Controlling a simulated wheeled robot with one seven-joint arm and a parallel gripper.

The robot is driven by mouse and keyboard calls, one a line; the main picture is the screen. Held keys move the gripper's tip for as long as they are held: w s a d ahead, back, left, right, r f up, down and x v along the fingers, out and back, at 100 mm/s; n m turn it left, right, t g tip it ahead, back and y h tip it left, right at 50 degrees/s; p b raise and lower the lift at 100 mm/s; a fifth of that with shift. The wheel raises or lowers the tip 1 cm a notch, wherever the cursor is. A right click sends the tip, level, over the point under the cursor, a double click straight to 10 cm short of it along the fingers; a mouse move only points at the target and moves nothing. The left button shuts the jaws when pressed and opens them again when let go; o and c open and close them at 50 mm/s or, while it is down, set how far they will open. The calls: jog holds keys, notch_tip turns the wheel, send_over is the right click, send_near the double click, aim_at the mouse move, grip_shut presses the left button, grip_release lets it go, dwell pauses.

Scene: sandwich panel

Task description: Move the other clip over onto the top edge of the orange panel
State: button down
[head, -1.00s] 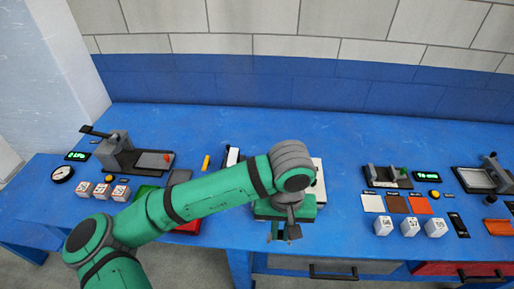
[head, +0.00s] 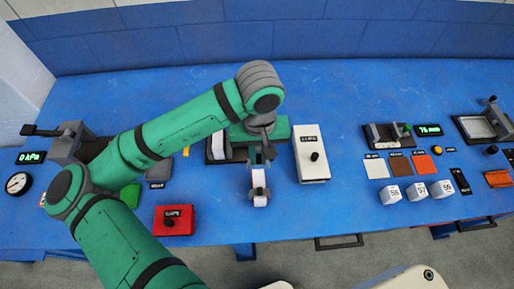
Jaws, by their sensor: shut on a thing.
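My gripper (head: 259,188) is shut and points down over the front part of the blue bench. A small pale-and-dark piece shows at its tips; it appears to be the clip, but its shape is too small to make out. A flat orange tile (head: 421,163) lies at the right in a row with a white and a brown one. Another orange piece (head: 497,178) lies near the right end. I cannot tell which is the orange panel. My arm hides part of the fixture behind the gripper, and no second clip can be made out.
A white box (head: 311,165) with a dark knob stands right of the gripper. A red box (head: 178,227) stands at the front left. Small white cubes (head: 418,192) sit before the tiles. The bench's back strip is clear.

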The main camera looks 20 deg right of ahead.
aim_at(259, 164)
jog(key=shift+s+f, duration=0.1)
jog(key=shift+f, duration=2.1)
jog(key=shift+s, duration=0.2)
jog(key=shift+a+f, duration=0.1)
jog(key=shift+f, duration=1.5)
dwell(0.7)
jog(key=c, duration=1.4)
grip_release()
jog(key=shift+r, duration=3.8)
